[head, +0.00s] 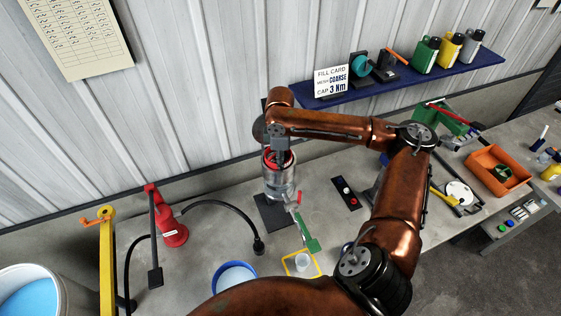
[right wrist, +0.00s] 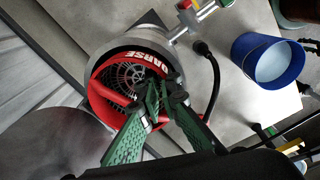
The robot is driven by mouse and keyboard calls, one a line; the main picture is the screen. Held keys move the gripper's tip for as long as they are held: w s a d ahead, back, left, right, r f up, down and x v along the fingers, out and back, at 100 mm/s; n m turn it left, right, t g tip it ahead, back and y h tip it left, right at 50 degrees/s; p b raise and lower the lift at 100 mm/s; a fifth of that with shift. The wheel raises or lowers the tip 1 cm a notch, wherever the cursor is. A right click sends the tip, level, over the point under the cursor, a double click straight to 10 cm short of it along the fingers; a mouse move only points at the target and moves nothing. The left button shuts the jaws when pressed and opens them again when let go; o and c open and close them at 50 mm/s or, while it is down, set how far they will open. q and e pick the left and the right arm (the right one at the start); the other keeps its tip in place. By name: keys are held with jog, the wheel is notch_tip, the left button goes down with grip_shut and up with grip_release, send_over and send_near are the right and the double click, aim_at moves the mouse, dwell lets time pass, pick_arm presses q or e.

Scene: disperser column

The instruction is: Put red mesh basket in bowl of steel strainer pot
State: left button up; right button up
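The tips partly hide the grip. How deep the basket sits is unclear. My left gripper is out of view.
A blue shelf (head: 400,84) is on the wall. An orange bin (head: 497,170) is at the right.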

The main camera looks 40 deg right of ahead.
jog(key=shift+o, duration=0.7)
jog(key=shift+r+b, duration=0.55)
notch_tip(320, 180, up, 12)
jog(key=b, duration=0.1)
jog(key=shift+r, duration=0.1)
